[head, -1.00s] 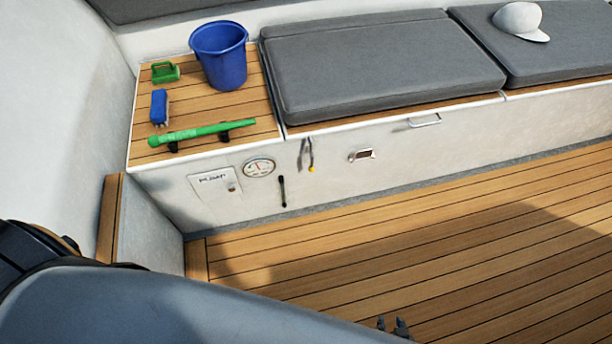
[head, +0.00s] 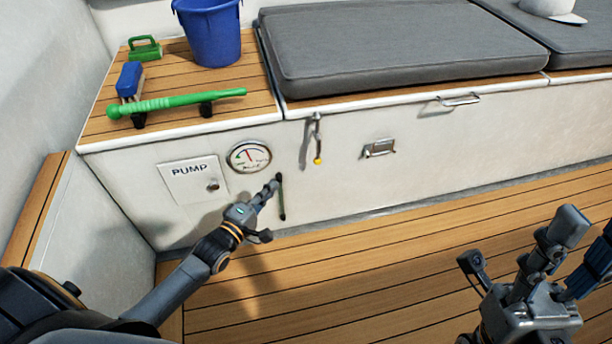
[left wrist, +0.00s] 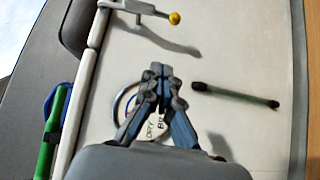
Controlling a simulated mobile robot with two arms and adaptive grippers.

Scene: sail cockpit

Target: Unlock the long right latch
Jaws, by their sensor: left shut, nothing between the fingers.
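A long metal lever latch with a yellow knob (head: 317,140) hangs on the white locker front, just under the lid edge. It also shows at the top of the left wrist view (left wrist: 150,10). A shorter metal box latch (head: 379,148) sits to its right. My left gripper (head: 275,182) is shut and empty in front of the locker, below and left of the lever and near the gauge (head: 249,157). My right gripper (head: 588,230) is at the lower right, fingers apart, away from the locker.
A PUMP panel (head: 192,180) is to the left. A grey cushion (head: 400,50) covers the lid.

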